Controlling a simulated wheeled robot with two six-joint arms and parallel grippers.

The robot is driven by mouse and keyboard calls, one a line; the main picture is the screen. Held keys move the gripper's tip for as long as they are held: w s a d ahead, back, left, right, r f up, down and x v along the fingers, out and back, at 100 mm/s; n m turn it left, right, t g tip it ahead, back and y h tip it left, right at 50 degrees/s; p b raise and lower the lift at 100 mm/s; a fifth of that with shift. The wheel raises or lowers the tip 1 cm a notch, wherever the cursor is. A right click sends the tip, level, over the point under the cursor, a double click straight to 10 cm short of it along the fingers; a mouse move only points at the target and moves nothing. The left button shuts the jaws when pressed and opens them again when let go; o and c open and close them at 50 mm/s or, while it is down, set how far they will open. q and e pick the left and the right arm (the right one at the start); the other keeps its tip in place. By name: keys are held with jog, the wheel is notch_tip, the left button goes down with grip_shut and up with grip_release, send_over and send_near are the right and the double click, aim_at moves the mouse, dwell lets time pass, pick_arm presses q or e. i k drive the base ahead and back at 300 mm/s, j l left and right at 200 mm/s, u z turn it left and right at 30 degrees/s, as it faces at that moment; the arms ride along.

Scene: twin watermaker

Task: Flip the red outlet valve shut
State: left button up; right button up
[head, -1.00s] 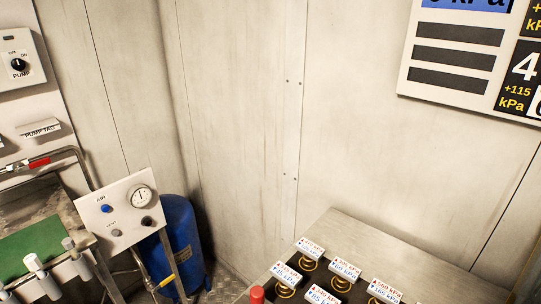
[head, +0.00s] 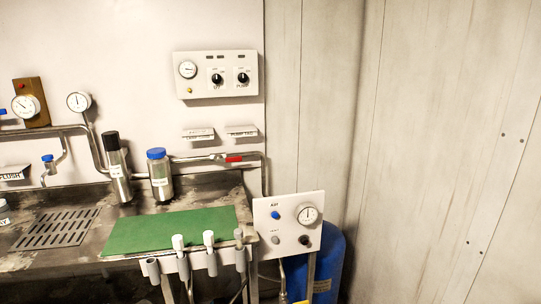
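The red outlet valve handle (head: 234,159) shows in the head view, on the metal pipe that runs along the wall above the right end of the steel bench. The red lever appears to lie along the pipe. The pipe bends down just to its right. Neither of my grippers is in view.
The steel bench (head: 85,217) carries a green mat (head: 168,230), a black-topped cylinder (head: 117,168) and a blue-capped bottle (head: 159,175). Grey-handled tools hang at its front edge. A gauge panel (head: 288,224) and blue tank (head: 329,265) stand to the right.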

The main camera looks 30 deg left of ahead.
aim_at(237, 158)
jog(key=i+j+u, duration=0.1)
jog(key=j+u, duration=0.3)
jog(key=i+j+u, duration=0.1)
jog(key=j+u, duration=0.25)
jog(key=i+j+u, duration=0.2)
jog(key=u, duration=0.2)
jog(key=j, duration=0.1)
